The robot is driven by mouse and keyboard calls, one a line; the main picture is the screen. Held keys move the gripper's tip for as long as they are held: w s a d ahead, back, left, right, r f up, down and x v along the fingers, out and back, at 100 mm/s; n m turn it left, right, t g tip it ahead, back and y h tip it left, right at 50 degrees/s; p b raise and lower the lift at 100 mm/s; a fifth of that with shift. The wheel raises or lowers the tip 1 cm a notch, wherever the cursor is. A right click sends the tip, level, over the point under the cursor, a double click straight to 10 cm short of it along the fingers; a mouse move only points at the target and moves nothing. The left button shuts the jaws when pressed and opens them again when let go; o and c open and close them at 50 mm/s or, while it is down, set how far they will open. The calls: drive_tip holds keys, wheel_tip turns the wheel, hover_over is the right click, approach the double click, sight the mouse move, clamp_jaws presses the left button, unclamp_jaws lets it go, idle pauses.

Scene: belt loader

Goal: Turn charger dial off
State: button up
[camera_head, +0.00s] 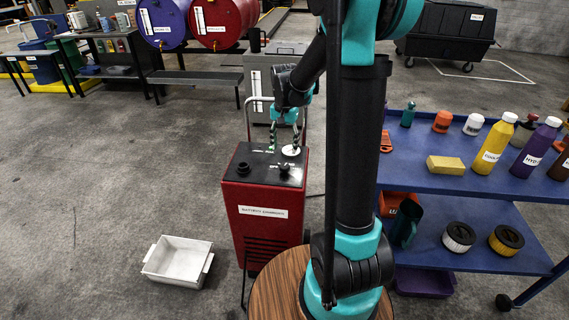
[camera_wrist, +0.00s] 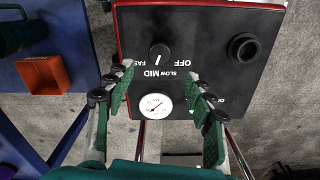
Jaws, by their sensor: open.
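The battery charger (camera_head: 268,215) is a red box with a black top panel, standing on the floor in the head view. Its black dial (camera_wrist: 160,53) sits on that panel among the labels OFF, SLOW, MID and FAST, which read upside down in the wrist view. A small white mark on the dial seems to point toward MID. The dial also shows in the head view (camera_head: 284,170). My gripper (camera_wrist: 160,76) is open and empty above the panel. Its green-padded fingers are apart, with the white round gauge (camera_wrist: 156,107) between them and the dial beyond their tips.
A larger round black fitting (camera_wrist: 243,47) is on the same panel. A blue cart (camera_head: 425,178) with bottles stands to the right, and a wooden round top (camera_head: 275,287) is in front. A white tray (camera_head: 178,262) lies on the floor at left.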

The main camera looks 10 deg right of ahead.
sight(285, 166)
wheel_tip(285, 166, down, 8)
drive_tip(key=shift+f, duration=0.25)
drive_tip(key=c, duration=1.2)
drive_tip(key=shift+o, duration=0.2)
